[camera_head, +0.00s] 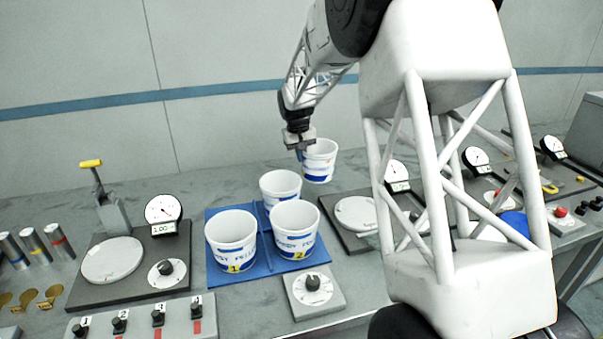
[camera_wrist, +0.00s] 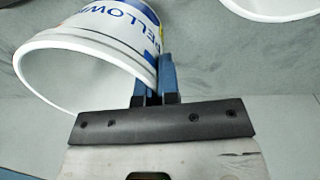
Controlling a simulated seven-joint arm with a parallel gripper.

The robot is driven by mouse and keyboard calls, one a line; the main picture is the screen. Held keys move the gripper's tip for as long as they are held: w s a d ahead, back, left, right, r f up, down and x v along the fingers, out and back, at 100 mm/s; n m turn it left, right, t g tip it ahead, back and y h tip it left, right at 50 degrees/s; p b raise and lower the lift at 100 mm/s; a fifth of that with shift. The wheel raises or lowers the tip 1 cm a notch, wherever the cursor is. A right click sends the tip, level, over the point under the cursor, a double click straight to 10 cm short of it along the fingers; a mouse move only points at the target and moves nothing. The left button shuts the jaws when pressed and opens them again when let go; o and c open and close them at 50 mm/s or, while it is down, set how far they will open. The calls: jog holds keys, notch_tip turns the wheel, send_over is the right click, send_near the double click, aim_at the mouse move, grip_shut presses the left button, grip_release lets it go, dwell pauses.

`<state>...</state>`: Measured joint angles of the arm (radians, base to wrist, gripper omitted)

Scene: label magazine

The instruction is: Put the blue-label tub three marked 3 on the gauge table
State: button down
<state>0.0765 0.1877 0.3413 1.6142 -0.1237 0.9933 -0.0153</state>
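My gripper (camera_head: 300,150) is shut on the rim wall of a white tub (camera_head: 320,165) with a blue label, behind and right of the blue tray. In the wrist view the two fingers (camera_wrist: 154,85) pinch the wall of this tub (camera_wrist: 65,55), which is tilted in the picture; a bit of yellow shows, but its number is not readable. Tub 1 (camera_head: 231,235) and tub 2 (camera_head: 296,225) stand at the front of the tray (camera_head: 240,274). A further tub (camera_head: 281,185) stands behind them, its number hidden. At left is a gauge station with a round white plate (camera_head: 112,262).
A dial gauge (camera_head: 163,209) and knob (camera_head: 167,271) flank that plate. A second round plate (camera_head: 355,211) lies right of the tray, partly behind my arm. A knob box (camera_head: 314,290) and switch panel (camera_head: 140,325) stand in front. Metal cylinders (camera_head: 34,244) stand far left.

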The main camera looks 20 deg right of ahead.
jog(key=shift+f, duration=0.75)
jog(key=shift+f, duration=1.9)
jog(key=shift+f, duration=0.15)
jog(key=c, duration=1.4)
grip_release()
jog(key=shift+o, duration=0.2)
notch_tip(320, 180, up, 12)
jog(key=a, duration=0.1)
jog(key=shift+a, duration=0.15)
